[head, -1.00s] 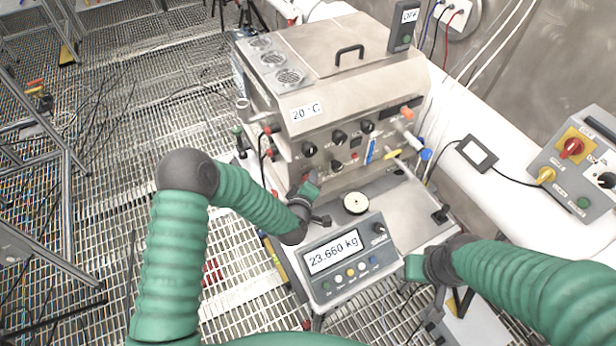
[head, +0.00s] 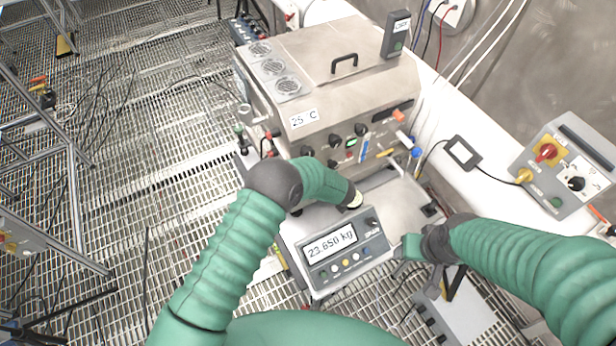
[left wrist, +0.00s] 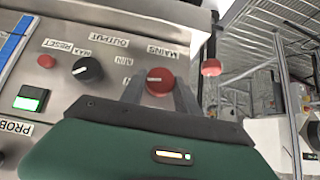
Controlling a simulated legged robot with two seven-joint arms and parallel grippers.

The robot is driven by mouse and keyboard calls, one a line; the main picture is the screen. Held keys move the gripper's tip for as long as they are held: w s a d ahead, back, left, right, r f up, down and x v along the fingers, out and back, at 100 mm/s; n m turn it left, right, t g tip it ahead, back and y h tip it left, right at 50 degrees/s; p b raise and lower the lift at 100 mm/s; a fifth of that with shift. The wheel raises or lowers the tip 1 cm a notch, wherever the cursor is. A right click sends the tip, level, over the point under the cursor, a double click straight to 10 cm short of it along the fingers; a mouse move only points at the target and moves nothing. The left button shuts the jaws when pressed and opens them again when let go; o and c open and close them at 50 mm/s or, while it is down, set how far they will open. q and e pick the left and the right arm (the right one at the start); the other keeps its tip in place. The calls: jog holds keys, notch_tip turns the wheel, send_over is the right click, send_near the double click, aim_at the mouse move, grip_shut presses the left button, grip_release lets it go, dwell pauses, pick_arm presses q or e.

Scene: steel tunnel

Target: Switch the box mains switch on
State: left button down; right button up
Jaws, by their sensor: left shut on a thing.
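The box (head: 345,75) is a steel cabinet with a knob panel on its front. In the left wrist view the red round switch (left wrist: 159,80), labelled MAINS, has a pointer line on its face. My left gripper (left wrist: 160,88) has one finger on each side of the switch and is shut on it. In the head view my left forearm hides this gripper and the switch. My right gripper (head: 410,248) is right of the scale, away from the box; its jaws are too small to read.
A scale (head: 345,250) reading about 23.650 kg stands before the box. A control box with a red-yellow rotary switch (head: 546,152) is at the right. A green-lit rocker (left wrist: 30,99) and OUTPUT knob (left wrist: 88,70) are beside the mains switch.

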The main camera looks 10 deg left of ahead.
pick_arm(q)
jog(key=shift+d+f+m+g+y+b, duration=0.1)
jog(key=shift+d+m+g+y+b, duration=0.1)
jog(key=shift+m+g+y+b, duration=0.5)
jog(key=c, duration=1.2)
grip_release()
jog(key=shift+w, duration=0.1)
jog(key=o, duration=0.3)
jog(key=shift+w, duration=0.1)
jog(key=b+v, duration=0.4)
jog(key=v, duration=1.3)
jog(key=shift+d+f, duration=0.15)
jog(key=shift+f, duration=0.15)
